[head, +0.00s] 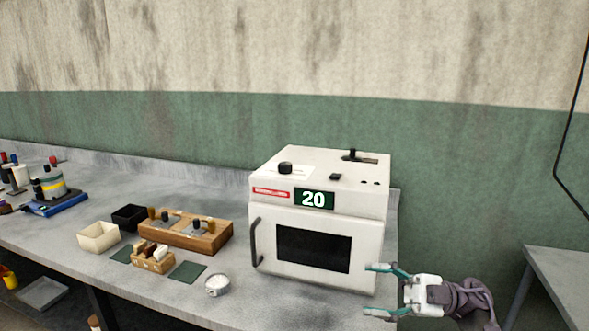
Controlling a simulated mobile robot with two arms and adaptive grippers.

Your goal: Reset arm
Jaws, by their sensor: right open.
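My right gripper (380,290) comes in from the lower right, in front of the white steamer oven's lower right corner. Its two teal-tipped fingers are spread apart with nothing between them. The oven (320,200) stands on the grey workbench with its door shut, a dark window, a handle on the left side and a display reading 20. A small white bowl (217,287) with pale contents stands on the bench left of the oven, apart from the gripper. My left gripper is not in view.
On the grey bench (190,300) are a wooden tray (205,241) with bottles, a small wooden rack (153,262), a cream box (98,237), a black box (129,217) and a dark green mat (187,272). A second table (555,270) is at right, with a gap between.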

